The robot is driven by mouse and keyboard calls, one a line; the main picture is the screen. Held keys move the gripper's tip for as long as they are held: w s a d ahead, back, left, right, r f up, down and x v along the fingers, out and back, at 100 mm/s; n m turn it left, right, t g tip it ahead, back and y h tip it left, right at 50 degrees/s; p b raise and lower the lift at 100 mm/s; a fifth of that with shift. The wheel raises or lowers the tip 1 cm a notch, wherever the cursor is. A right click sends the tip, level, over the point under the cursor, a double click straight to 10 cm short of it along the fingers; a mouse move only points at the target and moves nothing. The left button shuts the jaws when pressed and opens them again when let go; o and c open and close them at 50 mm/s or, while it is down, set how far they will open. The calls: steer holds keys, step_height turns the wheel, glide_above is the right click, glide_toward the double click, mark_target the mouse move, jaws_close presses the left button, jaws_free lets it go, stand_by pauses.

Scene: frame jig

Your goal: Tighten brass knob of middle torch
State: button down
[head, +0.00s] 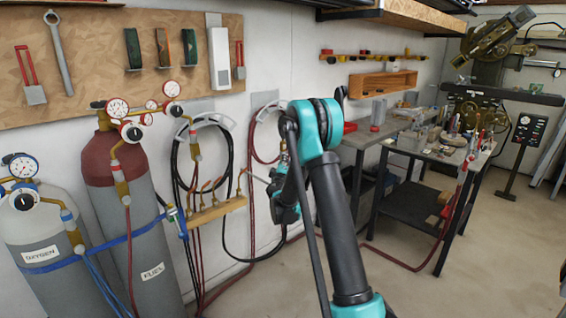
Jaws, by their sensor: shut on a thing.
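A wooden torch rack (215,212) is fixed to the white wall, right of the red-topped cylinder. Several brass torch fittings (206,187) stand up along it, with hoses hanging below. Which fitting belongs to the middle torch is too small to tell. My gripper (244,176) comes in from the right, and its thin fingers point left at the brass at the rack's right end. It is shut on a small brass knob there; the knob itself is tiny and mostly hidden by the fingers. My arm covers the wall right of the rack.
A grey fuel cylinder with a red top (112,165) and an oxygen cylinder (38,235) stand at left, with gauges. Coiled hoses (172,150) hang on the wall. A metal workbench (432,150) stands at right. Floor at lower right is clear.

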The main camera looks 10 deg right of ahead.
steer(key=shift+m, duration=0.3)
steer(key=c, duration=1.4)
jaws_free()
steer(key=shift+o, duration=0.2)
steer(key=v, duration=1.2)
